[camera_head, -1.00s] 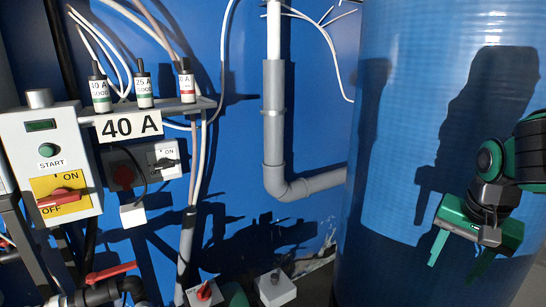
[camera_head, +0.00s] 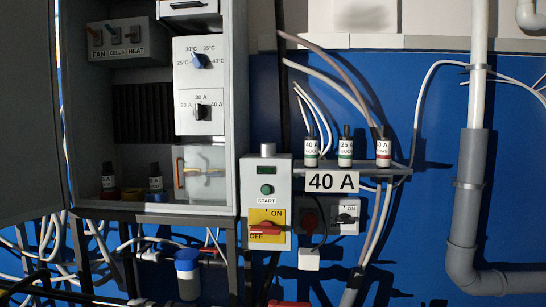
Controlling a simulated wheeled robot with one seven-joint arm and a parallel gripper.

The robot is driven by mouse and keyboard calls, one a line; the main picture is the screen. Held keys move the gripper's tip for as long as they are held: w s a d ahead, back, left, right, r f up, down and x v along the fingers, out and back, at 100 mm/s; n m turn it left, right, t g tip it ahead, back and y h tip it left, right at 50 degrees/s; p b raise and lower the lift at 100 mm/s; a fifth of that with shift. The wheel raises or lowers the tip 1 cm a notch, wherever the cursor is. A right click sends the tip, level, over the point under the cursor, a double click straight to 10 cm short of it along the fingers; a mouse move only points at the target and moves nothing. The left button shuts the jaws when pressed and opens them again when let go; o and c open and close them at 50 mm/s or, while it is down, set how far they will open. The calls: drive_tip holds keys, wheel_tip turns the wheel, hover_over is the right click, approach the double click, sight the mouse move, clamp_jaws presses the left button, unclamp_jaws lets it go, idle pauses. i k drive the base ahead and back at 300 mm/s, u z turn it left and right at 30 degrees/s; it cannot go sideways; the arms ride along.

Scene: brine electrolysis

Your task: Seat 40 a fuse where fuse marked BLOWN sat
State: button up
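Three fuses with dark tops stand upright in a row on a grey shelf (camera_head: 400,169). The left one (camera_head: 311,150) has a green-banded label that reads 40 A GOOD. The middle one (camera_head: 345,150) has a green-banded label that reads 25 A GOOD. The right one (camera_head: 383,150) has a red-banded label with 40 A; its lower word is too small to read surely, perhaps BLOWN. A 40 A sign (camera_head: 332,181) hangs below the shelf. In the open cabinet (camera_head: 227,60), a clear-fronted box (camera_head: 203,172) has an orange handle. My gripper is out of view.
The cabinet door (camera_head: 30,110) stands open at left. Two small dark-topped pieces (camera_head: 108,178) (camera_head: 155,180) sit on the cabinet floor. A START box (camera_head: 266,200) with a red OFF/ON switch stands between cabinet and shelf. Cables (camera_head: 330,65) run above and behind the fuses. A grey pipe (camera_head: 467,190) stands at right.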

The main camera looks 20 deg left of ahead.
sight(312, 142)
drive_tip(key=u, duration=0.9)
